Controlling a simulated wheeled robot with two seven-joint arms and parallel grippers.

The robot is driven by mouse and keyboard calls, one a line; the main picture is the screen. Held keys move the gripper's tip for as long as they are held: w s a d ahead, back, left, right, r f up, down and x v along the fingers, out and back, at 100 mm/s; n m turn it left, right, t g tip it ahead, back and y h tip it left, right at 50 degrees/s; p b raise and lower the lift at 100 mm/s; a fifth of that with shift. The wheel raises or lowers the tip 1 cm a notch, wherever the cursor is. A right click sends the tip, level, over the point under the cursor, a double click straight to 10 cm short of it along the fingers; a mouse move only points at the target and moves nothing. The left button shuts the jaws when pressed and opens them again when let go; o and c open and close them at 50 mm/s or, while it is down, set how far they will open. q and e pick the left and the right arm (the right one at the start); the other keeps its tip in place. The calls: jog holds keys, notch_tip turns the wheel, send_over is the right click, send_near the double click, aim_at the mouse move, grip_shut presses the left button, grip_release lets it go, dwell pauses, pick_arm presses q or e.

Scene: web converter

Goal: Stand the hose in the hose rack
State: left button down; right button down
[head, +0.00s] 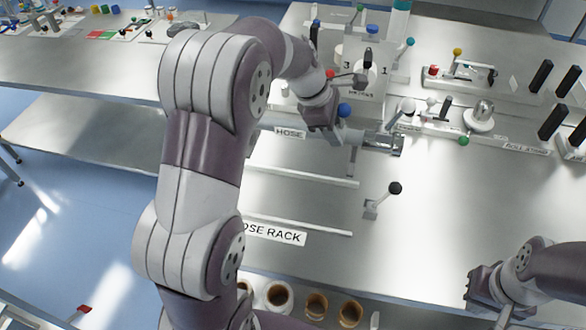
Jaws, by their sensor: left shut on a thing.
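The HOSE RACK label (274,233) is on the front of the steel table, partly behind my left arm. White rails (305,177) lie just behind it; I cannot tell how they belong to the rack. A HOSE label (289,132) sits farther back, also partly covered by my arm. I cannot pick out the hose with certainty. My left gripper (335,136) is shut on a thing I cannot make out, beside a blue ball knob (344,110). My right gripper (478,287) is low at the right, over the table's front edge, away from the labels; its jaws are unclear.
A grey metal fitting (383,142) lies just right of the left gripper. A black-knobbed lever (395,188) stands on the table nearby. Fixtures with coloured knobs (460,72) fill the back right. Cups (279,297) stand below the front edge. The table's right front is clear.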

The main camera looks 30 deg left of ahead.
pick_arm(q)
jog(key=s+a+f, duration=0.2)
jog(key=f, duration=0.1)
jog(key=s+a+f, duration=0.3)
jog(key=f, duration=0.1)
jog(key=s+a+f, duration=0.3)
jog(key=shift+s+a+f, duration=0.1)
jog(key=shift+s+f, duration=0.05)
jog(key=shift+f, duration=0.05)
jog(key=shift+s+f+b, duration=0.1)
jog(key=shift+f+b, duration=0.05)
jog(key=shift+b, duration=0.15)
jog(key=c, duration=0.8)
grip_release()
jog(key=shift+o, duration=0.2)
